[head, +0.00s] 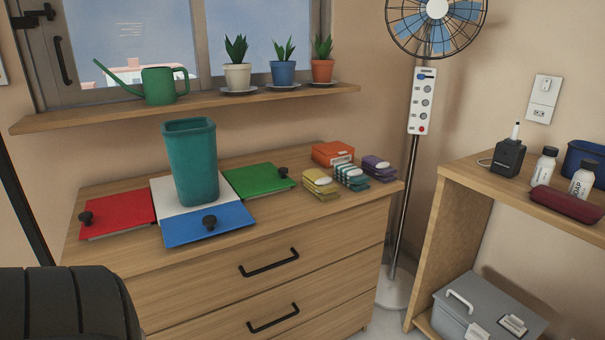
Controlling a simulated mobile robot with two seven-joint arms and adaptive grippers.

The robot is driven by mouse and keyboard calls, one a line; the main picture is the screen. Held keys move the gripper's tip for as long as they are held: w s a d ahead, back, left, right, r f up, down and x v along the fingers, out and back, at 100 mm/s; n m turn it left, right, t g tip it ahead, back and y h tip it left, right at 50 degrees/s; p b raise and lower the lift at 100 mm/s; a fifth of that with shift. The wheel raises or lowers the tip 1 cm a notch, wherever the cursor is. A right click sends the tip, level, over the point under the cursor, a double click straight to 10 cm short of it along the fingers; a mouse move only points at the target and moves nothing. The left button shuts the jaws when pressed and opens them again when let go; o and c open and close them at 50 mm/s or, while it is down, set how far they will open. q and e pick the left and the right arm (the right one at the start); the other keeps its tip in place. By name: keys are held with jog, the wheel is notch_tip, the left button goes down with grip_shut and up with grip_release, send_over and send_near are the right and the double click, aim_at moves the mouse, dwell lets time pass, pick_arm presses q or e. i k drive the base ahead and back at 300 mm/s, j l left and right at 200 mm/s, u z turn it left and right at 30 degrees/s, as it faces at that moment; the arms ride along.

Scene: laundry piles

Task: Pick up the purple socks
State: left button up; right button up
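The purple socks (377,165) lie folded in a small bundle near the right end of the wooden dresser top (290,215). They have a pale patch on top. The teal-and-white striped socks (351,178) lie close to their left, and the yellow socks (320,184) lie left of those. Neither of my grippers shows in the head view. A dark rounded part at the lower left looks like part of my arm.
An orange box (332,153) sits behind the socks. A green bin (190,160) stands among red (118,212), blue (206,224) and green (257,180) panels. A fan pole (408,185) rises beside the dresser's right end. A shelf (470,172) with bottles stands further right.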

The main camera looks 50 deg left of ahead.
aim_at(379, 169)
jog(key=u, duration=1.2)
